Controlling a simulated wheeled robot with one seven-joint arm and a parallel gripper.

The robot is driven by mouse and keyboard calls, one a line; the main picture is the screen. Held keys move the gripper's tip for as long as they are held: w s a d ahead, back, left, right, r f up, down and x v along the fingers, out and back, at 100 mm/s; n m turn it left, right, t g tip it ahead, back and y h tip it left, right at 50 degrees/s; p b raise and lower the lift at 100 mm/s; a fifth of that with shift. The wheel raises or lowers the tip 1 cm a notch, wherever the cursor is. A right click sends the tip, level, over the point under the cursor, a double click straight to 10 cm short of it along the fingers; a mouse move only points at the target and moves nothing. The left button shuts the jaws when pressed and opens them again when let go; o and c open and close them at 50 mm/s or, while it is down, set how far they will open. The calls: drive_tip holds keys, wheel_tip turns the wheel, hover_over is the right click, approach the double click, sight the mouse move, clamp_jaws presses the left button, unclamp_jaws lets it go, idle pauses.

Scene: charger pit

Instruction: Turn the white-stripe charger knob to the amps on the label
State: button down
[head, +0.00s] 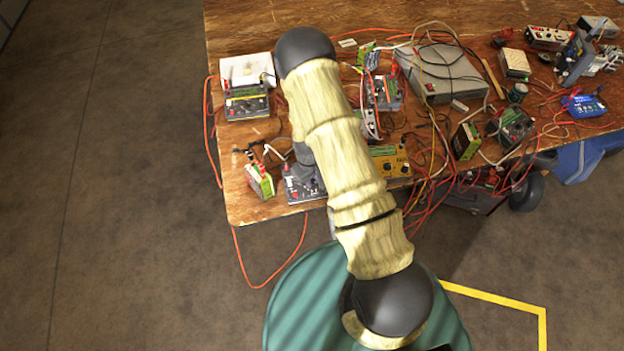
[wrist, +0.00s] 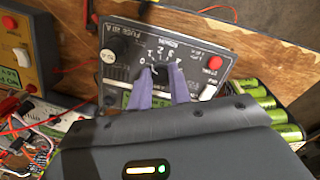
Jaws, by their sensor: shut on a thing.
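A dark grey charger (wrist: 195,48) fills the middle of the wrist view, tilted. Its panel has a numbered dial, a red button and "FUSE" lettering. My gripper (wrist: 160,73) has its two purple-grey fingers shut on the charger knob (wrist: 158,70) at the dial's centre. The fingers hide most of the knob, and I cannot make out its stripe or exact pointing. In the head view this charger (head: 312,190) sits at the table's near left edge, partly covered by my arm. The amps label is not readable to me.
Green battery cells (wrist: 268,108) lie right of the charger; the pack (head: 259,182) also shows in the head view. A yellow charger (wrist: 18,55) stands to the left in the wrist view. Loose wires and electronics crowd the wooden table (head: 240,40). Red cables hang over its edge.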

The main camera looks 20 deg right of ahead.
drive_tip(key=shift+d+m+y+b, duration=0.1)
drive_tip(key=shift+m+y+b, duration=0.2)
drive_tip(key=shift+m+b, duration=1.15)
drive_tip(key=shift+m+p, duration=0.55)
drive_tip(key=shift+m, duration=0.1)
drive_tip(key=c, duration=1.3)
unclamp_jaws()
drive_tip(key=shift+r, duration=0.1)
wheel_tip(320, 180, up, 17)
drive_tip(key=b, duration=0.2)
drive_tip(key=shift+s+a+r, duration=0.15)
drive_tip(key=shift+s+a, duration=0.05)
drive_tip(key=shift+s, duration=0.1)
